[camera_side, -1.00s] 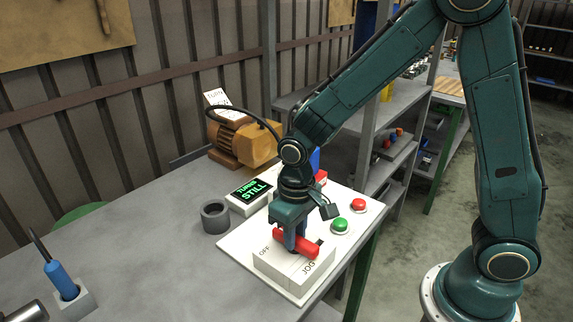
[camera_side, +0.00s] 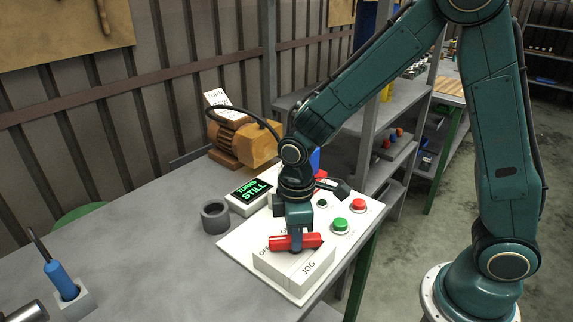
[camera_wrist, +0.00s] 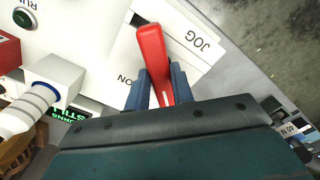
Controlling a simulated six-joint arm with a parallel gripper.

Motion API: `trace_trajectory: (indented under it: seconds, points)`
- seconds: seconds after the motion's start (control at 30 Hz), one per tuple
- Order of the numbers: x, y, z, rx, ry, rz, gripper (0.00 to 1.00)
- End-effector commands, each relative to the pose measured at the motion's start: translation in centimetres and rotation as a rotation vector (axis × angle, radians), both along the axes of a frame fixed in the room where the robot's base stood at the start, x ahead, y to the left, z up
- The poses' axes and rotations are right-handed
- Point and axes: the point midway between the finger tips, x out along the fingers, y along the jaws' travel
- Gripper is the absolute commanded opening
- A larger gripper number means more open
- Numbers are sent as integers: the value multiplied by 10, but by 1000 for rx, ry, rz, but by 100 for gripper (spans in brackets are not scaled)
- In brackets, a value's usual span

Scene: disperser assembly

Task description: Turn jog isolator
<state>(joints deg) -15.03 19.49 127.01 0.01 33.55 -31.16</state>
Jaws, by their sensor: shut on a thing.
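The jog isolator is a white box (camera_side: 285,268) marked JOG with a red bar handle (camera_side: 311,240) on top. It stands at the front of the white panel. My gripper (camera_side: 296,245) points down over the box, with its blue fingers closed on the middle of the handle. The handle lies nearly level across the side view. In the wrist view the red handle (camera_wrist: 152,50) runs between the two blue fingers (camera_wrist: 159,88). ON and JOG show on the box there. The lettering left of the handle is partly covered in the side view.
A green button (camera_side: 341,225) and a red button (camera_side: 358,204) sit right of my gripper. A display (camera_side: 250,191) reads TURNS STILL. A dark ring (camera_side: 215,217), an orange motor (camera_side: 245,142) and a blue-handled tool (camera_side: 61,279) are on the grey bench. Its left middle is clear.

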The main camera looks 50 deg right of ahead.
Motion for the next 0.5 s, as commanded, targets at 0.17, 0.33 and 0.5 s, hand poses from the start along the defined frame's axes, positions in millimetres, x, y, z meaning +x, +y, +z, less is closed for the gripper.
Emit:
trace_trajectory:
  seconds: [0.17, 0.33, 0.5]
  points:
    - [1, 1, 1, 2, -4, 168, 1]
    - [1, 1, 1, 2, -4, 330, 1]
    - [1, 1, 1, 2, -4, 486, 1]
